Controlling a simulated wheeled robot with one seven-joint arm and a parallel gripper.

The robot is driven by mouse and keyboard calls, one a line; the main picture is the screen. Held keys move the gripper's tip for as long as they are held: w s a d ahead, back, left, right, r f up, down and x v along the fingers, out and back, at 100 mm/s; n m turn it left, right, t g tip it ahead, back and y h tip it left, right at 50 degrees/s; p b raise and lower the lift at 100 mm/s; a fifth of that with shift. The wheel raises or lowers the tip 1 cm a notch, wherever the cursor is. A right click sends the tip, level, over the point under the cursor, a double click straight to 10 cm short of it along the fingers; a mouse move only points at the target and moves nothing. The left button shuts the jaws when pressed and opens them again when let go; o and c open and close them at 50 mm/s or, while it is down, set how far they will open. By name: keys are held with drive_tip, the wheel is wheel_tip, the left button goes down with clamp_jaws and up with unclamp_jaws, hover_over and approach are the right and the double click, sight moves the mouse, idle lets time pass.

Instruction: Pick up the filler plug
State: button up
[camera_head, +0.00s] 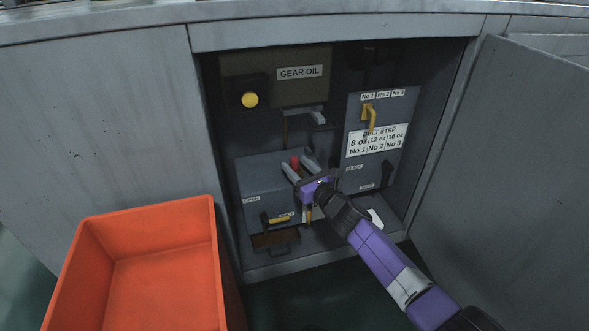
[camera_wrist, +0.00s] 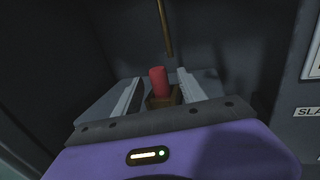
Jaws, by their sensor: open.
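The filler plug looks to be the red cylinder (camera_head: 295,160) on top of the grey box (camera_head: 262,173) inside the open cabinet. In the wrist view the red plug (camera_wrist: 158,80) stands upright on a small brownish base (camera_wrist: 164,99). My gripper (camera_head: 297,165) reaches in from the lower right with its jaws open. In the wrist view my gripper (camera_wrist: 159,86) has one finger on each side of the plug. Gaps show between plug and fingers, and the plug is not held. The plug's lower end is partly hidden.
A tank labelled GEAR OIL (camera_head: 275,88) with a yellow knob (camera_head: 250,100) is above, with a grey spout (camera_head: 304,115) below it. A panel with a yellow handle (camera_head: 371,115) stands right. The cabinet door (camera_head: 510,160) is open. An orange bin (camera_head: 145,270) sits front left.

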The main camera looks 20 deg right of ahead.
clamp_jaws()
drive_tip(key=shift+r, duration=0.1)
